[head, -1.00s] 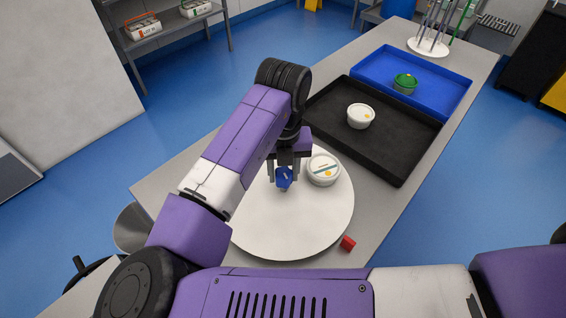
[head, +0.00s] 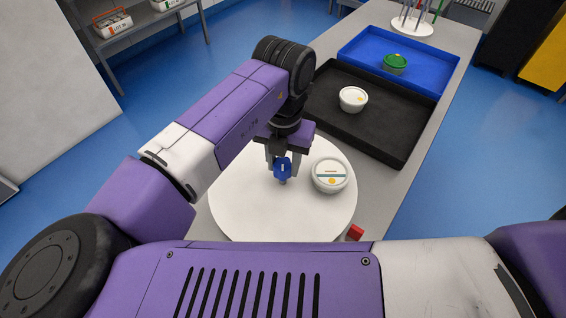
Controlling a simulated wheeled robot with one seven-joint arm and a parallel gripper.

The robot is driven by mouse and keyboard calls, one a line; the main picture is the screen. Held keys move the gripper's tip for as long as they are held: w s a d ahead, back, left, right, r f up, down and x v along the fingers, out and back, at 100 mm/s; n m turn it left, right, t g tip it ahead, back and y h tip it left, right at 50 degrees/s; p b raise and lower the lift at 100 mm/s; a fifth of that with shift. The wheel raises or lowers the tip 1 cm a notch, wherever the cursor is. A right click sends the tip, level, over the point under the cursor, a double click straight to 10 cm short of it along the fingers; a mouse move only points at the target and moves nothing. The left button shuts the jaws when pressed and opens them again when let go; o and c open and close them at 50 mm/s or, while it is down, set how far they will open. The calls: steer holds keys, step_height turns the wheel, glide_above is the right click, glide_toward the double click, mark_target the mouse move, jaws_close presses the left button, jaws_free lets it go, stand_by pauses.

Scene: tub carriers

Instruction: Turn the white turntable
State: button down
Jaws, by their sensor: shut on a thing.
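The white turntable (head: 240,205) is a round flat disc on the grey table. My gripper (head: 281,165) is over its upper middle, shut on a small blue piece (head: 282,168) that stands up from the disc. How the blue piece joins the disc is hidden. My arm covers the disc's upper left edge.
A red block (head: 355,233) lies on the table by the disc's lower right edge. A black tray (head: 400,150) holding a white tub (head: 353,99) and a blue tray (head: 440,83) holding a green-lidded tub (head: 395,64) stand beyond. A white holder (head: 412,27) with rods is farther back.

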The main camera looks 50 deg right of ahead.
steer(key=shift+w+r+m, duration=0.1)
steer(key=shift+r+m, duration=0.05)
steer(key=shift+m, duration=0.45)
steer(key=shift+d+m, duration=0.1)
steer(key=shift+m, duration=0.4)
steer(key=c, duration=0.9)
jaws_free()
step_height(320, 180, up, 8)
steer(key=p, duration=0.4)
steer(key=shift+f, duration=0.2)
